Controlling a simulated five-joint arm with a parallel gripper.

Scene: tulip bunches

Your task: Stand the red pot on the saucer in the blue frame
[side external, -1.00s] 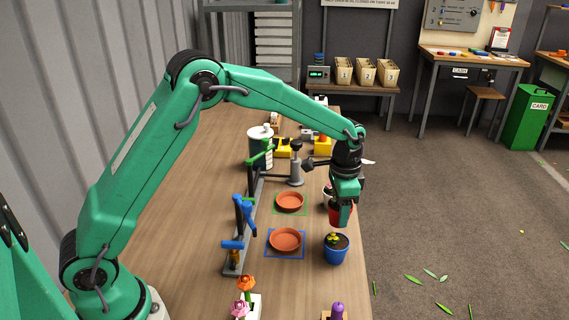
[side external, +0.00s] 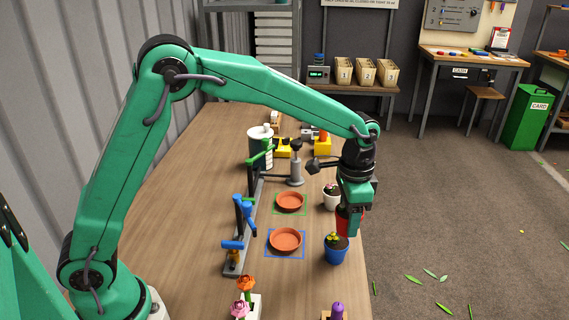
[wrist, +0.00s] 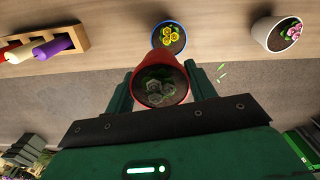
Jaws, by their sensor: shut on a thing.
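My gripper (wrist: 162,88) is shut on the red pot (wrist: 162,72), with one finger on each side of it. In the side view my gripper (side external: 352,222) holds the red pot (side external: 342,220) raised by the right table edge, and a finger hides part of it. A green plant shows inside the pot from above. The blue frame (side external: 268,256) lies flat on the table, left of the gripper. A terracotta saucer (side external: 285,239) sits inside it and is empty.
A blue pot with yellow flowers (side external: 336,252) stands close to the gripper, right of the blue frame. A white pot (side external: 331,199) stands behind. Another empty saucer (side external: 290,201) lies in a green frame (side external: 277,213). A grey rail with blue handles (side external: 246,238) stands left of the frames.

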